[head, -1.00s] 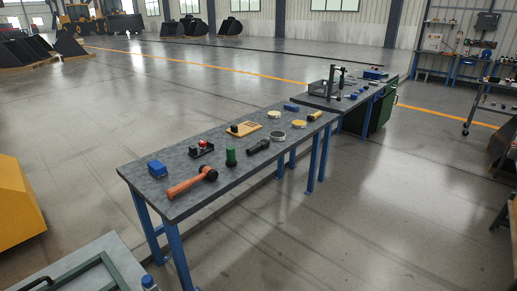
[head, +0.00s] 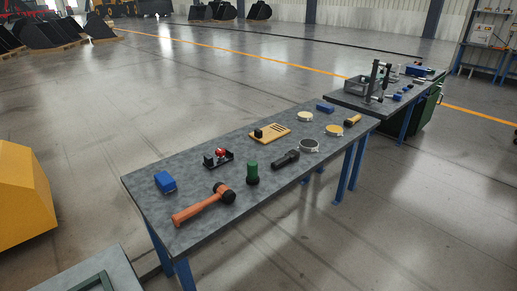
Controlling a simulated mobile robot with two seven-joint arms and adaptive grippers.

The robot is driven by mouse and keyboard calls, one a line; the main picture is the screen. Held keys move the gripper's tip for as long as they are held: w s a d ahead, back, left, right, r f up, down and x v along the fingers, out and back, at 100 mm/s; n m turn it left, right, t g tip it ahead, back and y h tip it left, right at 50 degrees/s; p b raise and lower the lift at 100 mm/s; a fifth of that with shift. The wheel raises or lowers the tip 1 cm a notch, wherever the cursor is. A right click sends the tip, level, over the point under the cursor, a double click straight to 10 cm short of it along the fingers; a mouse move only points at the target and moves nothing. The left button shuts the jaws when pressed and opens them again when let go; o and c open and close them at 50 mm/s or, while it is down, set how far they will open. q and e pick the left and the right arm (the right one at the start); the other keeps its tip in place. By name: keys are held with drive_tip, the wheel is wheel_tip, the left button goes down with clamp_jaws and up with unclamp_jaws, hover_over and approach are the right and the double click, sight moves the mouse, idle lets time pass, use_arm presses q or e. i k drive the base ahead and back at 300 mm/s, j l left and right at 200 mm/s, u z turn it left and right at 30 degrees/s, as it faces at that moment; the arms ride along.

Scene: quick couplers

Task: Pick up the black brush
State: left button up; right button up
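A long dark item (head: 286,160), black and cylindrical with a wider end, lies near the front edge of the grey table (head: 190,235). A small black block-like piece (head: 258,133) sits on a tan slotted board (head: 272,134) further back. A yellow-and-black handled item (head: 352,120) lies at the table's far right end. I cannot tell at this size which of these is the black brush. Neither of my grippers is in view.
On the table are an orange-handled mallet (head: 200,208), a blue block (head: 165,181), a green cylinder (head: 252,173), a red-and-black device (head: 220,156) and round tins (head: 309,146). A second bench (head: 345,98) stands behind.

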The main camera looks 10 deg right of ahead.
sight(293, 154)
drive_tip(key=i+l+u, duration=0.35)
drive_tip(key=l, duration=0.25)
drive_tip(key=i+l+u, duration=0.2)
drive_tip(key=l, duration=0.15)
drive_tip(key=i+l+u, duration=0.15)
drive_tip(key=l, duration=0.2)
drive_tip(key=l+u, duration=0.2)
drive_tip(key=l, duration=0.15)
drive_tip(key=i+l+u, duration=0.15)
drive_tip(key=l, duration=0.25)
